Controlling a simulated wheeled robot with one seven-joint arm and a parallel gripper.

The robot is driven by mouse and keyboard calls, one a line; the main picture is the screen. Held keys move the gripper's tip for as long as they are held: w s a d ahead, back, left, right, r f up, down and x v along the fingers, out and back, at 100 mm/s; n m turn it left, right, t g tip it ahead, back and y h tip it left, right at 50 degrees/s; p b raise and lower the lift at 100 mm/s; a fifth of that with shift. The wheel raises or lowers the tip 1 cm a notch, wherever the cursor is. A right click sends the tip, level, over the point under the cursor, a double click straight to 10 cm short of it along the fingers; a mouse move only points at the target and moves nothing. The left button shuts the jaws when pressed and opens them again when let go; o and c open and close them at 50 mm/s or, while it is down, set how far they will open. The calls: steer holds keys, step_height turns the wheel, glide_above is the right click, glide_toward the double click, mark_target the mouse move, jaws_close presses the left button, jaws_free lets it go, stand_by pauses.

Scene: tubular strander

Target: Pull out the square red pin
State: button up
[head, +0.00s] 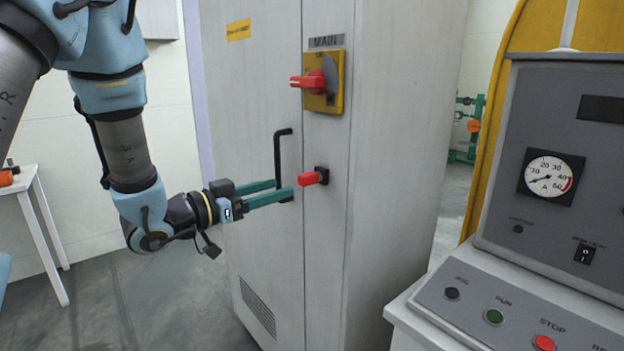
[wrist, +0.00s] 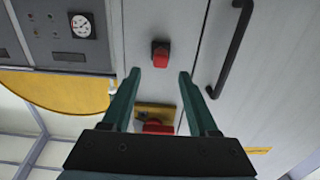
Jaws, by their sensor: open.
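The square red pin (head: 312,178) sticks out of a black socket (head: 322,174) on the front of the grey cabinet, below the MAIN switch. In the wrist view the red pin (wrist: 160,60) lies beyond the fingertips, roughly midway between them. My gripper (head: 284,188) is open, with two green fingers pointing at the cabinet front. In the head view the fingers end just left of the pin and overlap the black handle in the picture. In the wrist view my gripper (wrist: 158,74) has nothing between its fingers.
A black door handle (head: 280,165) stands just left of the pin. The red MAIN switch (head: 312,80) on its yellow plate is above. A control desk (head: 500,300) with a gauge (head: 549,172) stands at the right. A white table (head: 35,180) is at the left.

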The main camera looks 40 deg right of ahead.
mark_target(300, 181)
steer(key=shift+s+d, duration=0.2)
steer(key=shift+d, duration=4.3)
jaws_close()
steer(key=shift+a, duration=0.1)
steer(key=shift+w+a+b, duration=0.15)
steer(key=shift+a+b, duration=0.4)
steer(key=shift+a, duration=2.4)
